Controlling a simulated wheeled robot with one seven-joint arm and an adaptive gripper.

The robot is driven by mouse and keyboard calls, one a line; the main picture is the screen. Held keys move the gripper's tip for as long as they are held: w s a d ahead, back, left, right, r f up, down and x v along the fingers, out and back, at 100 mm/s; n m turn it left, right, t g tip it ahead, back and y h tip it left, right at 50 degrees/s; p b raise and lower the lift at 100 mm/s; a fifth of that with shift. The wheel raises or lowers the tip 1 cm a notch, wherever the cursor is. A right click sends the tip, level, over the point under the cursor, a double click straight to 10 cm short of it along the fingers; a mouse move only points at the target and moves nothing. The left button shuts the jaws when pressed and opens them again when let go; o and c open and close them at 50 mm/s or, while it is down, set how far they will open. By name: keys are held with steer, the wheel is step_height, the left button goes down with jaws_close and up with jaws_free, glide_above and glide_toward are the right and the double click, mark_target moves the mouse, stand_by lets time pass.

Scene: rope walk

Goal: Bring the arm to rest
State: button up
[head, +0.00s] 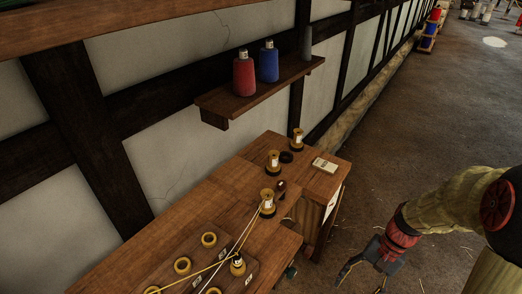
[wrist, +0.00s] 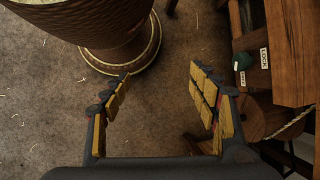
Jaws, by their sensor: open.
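My gripper (head: 363,277) hangs at the lower right of the head view, to the right of the wooden bench and above the floor. My arm comes in from the right edge, bent, with a red cuff just behind the gripper. In the wrist view my gripper (wrist: 162,92) shows its two yellow-padded fingers spread wide apart. Nothing is between them but bare floor beyond. The fingertips in the head view are partly cut off by the lower edge.
The wooden bench (head: 232,185) carries several spools and rings. In the wrist view a green knob (wrist: 242,60) sits by labels on the right. The floor (head: 400,130) right of the bench is clear.

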steer(key=s+a+r+n+t+h, duration=0.2)
steer(key=a+r+n+t, duration=0.2)
steer(key=r, duration=0.8)
steer(key=s+a+r+n+t+h, duration=0.2)
steer(key=a+r+n+t, duration=0.1)
steer(key=r, duration=0.8)
steer(key=shift+s+a+r+n+t+p, duration=0.2)
steer(key=shift+a+r+n+t+p, duration=0.15)
steer(key=shift+n+t, duration=0.2)
steer(key=shift+a, duration=0.1)
